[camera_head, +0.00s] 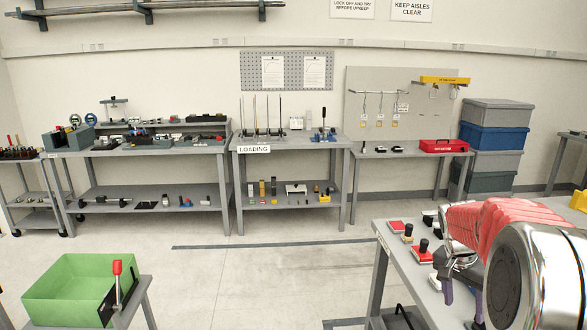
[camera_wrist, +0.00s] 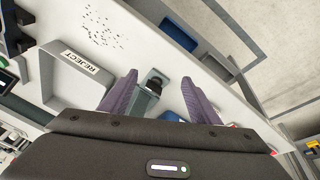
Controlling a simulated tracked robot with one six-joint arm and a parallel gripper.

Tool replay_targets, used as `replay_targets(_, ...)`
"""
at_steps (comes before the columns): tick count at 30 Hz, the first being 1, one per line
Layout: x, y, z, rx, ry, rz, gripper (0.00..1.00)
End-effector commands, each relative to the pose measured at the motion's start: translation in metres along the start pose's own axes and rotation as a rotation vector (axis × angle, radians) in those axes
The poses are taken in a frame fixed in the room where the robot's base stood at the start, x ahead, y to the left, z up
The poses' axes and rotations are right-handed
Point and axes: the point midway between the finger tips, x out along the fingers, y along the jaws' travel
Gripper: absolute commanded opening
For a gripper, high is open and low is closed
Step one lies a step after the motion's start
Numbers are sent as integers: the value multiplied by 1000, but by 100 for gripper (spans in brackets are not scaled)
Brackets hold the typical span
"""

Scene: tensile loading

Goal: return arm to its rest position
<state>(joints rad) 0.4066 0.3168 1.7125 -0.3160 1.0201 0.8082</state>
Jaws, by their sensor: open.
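My gripper (camera_wrist: 158,76) is open, with its two purple fingers apart in the wrist view. A small grey block with a black top (camera_wrist: 153,84) shows between the fingers; I cannot tell its distance from them, but nothing looks clamped. In the head view my arm reaches in from the lower right, with a red ribbed cover and a shiny metal joint. My gripper (camera_head: 449,292) shows there only in part, by the right-hand table (camera_head: 393,262), and much of it is hidden behind the arm.
A bin edge labelled REJECT (camera_wrist: 82,66) lies left of the fingers. Red pads with black-topped pieces (camera_head: 420,252) stand on the right-hand table. A green bin (camera_head: 70,290) is at lower left. Benches, including one marked LOADING (camera_head: 254,149), line the back wall. The middle floor is clear.

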Motion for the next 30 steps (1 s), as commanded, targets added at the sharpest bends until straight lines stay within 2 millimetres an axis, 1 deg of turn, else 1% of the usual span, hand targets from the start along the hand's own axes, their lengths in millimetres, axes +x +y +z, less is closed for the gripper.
replay_targets(1,-5,1,13,-56,-7,-14,56)
replay_targets(3,-12,3,31,-135,-15,-34,56)
replay_targets(12,-48,10,104,-422,-13,-130,56)
replay_targets(21,-79,22,171,-640,26,-222,56)
replay_targets(30,-102,38,232,-801,84,-309,56)
